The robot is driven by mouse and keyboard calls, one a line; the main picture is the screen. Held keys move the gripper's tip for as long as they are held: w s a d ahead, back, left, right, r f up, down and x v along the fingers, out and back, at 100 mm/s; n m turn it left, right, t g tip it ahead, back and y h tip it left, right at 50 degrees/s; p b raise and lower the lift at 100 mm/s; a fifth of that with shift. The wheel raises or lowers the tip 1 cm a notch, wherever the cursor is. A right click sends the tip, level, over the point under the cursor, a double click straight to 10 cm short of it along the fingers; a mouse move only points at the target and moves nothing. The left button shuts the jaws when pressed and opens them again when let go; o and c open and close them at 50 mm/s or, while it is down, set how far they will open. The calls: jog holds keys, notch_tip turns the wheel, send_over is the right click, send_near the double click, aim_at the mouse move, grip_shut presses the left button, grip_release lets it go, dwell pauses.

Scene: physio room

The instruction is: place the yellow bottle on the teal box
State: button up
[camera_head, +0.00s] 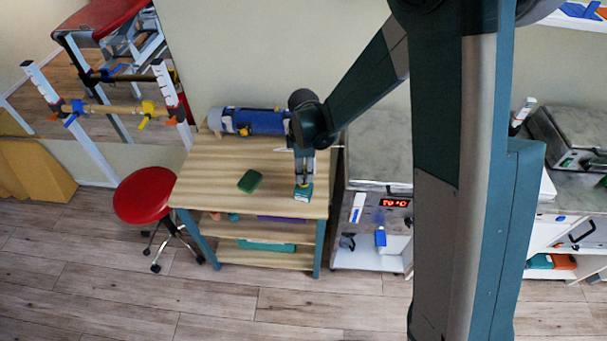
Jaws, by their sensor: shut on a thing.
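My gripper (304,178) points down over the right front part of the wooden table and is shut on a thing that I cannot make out. A small teal box (303,194) with a pale label shows right at the fingertips, near the table's front right edge. I cannot tell whether the fingers or the held thing touch it. No yellow bottle can be made out; the gripper and wrist cover the spot just above the box.
The wooden table (205,185) holds a green item (249,181) and a blue roll (255,122) at the back. A red stool (144,195) stands at left. A cabinet with a red display (394,203) stands close at right.

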jog(key=shift+f, duration=0.7)
jog(key=shift+f, duration=0.2)
jog(key=o, duration=0.9)
jog(key=shift+r, duration=0.25)
jog(key=shift+r, duration=5.95)
